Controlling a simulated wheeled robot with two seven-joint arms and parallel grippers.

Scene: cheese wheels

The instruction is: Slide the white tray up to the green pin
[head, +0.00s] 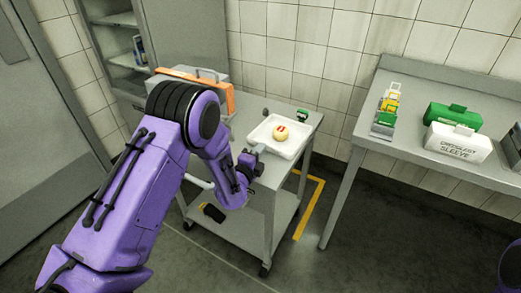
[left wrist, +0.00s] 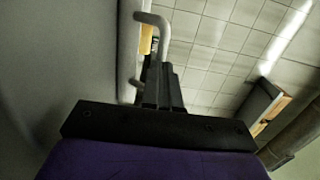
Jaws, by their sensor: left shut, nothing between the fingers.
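The white tray (head: 294,146) lies on top of a grey cart, with a round yellowish cheese wheel with a red mark (head: 281,132) in it. A small green item (head: 302,114), perhaps the green pin, stands at the cart's back right, just behind the tray. My left gripper (head: 256,149) is shut and empty at the tray's near left corner; I cannot tell whether it touches the tray. Its closed fingers (left wrist: 162,88) also show in the left wrist view, where the tray does not show. My right gripper is out of view.
An orange and grey box (head: 195,76) stands at the cart's back left, partly hidden by my arm. A steel bench (head: 400,143) at the right holds a green case (head: 452,117) and a white case (head: 458,142). The cart's lower shelf (head: 245,222) holds a dark item.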

